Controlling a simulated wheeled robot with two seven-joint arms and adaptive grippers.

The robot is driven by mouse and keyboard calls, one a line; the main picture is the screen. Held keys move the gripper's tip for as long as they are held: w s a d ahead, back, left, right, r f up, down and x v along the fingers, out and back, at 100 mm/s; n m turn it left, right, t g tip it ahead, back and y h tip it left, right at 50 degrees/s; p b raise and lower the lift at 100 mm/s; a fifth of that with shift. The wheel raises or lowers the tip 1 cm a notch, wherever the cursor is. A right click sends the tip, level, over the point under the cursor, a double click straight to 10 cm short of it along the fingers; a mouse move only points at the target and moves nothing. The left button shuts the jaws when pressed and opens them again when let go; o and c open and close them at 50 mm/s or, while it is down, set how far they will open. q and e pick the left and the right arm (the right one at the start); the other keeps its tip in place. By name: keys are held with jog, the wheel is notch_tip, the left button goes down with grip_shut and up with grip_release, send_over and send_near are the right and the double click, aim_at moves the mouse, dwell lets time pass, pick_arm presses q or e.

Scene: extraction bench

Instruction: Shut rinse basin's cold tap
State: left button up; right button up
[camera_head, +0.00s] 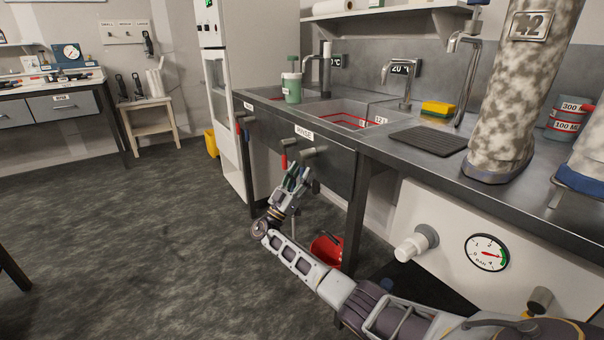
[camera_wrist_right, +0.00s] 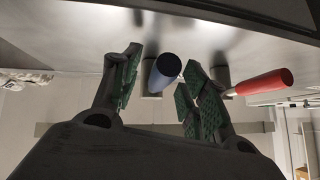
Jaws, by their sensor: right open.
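The rinse basin (camera_head: 350,107) is sunk in the steel bench, with a RINSE label (camera_head: 303,132) on the front panel. Below the label, a red-handled tap (camera_head: 284,160) hangs at left, and a grey valve body (camera_head: 314,151) sits to its right. In the wrist view a blue tap handle (camera_wrist_right: 163,72) points toward the camera, between my open right fingers (camera_wrist_right: 158,88). I cannot tell whether they touch it. The red handle (camera_wrist_right: 265,82) is outside the fingers, at right. In the head view my right gripper (camera_head: 296,176) is below the panel and hides the blue handle. My left gripper is out of view.
A second tap pair (camera_head: 242,128) is on the panel farther left. A red bucket (camera_head: 327,250) stands on the floor behind my right arm. A bench leg (camera_head: 356,215) is close to the arm's right. The floor at left is clear.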

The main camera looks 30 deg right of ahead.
jog(key=v, duration=1.1)
jog(key=shift+f, duration=0.2)
jog(key=shift+a, duration=0.1)
jog(key=s+d+f+n+g+y, duration=0.15)
jog(key=s+f+n+y, duration=0.25)
jog(key=s+f+y, duration=0.6)
jog(key=s+d+f+n+g+y, duration=0.15)
jog(key=s+f+n+y, duration=0.25)
jog(key=s+f, duration=0.7)
jog(key=s+a+f+n+g+y, duration=0.1)
jog(key=s+a+f+n+y, duration=0.3)
jog(key=s+f+y, duration=0.15)
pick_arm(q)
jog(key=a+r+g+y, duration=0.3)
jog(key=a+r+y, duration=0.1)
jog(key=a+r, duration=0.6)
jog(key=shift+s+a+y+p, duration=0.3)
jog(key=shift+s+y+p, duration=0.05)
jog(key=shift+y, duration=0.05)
pick_arm(e)
jog(key=s+a+r+n+y, duration=0.5)
jog(key=s+a, duration=0.3)
jog(key=s, duration=0.2)
jog(key=shift+r+t+y, duration=0.4)
jog(key=shift+r+y, duration=0.25)
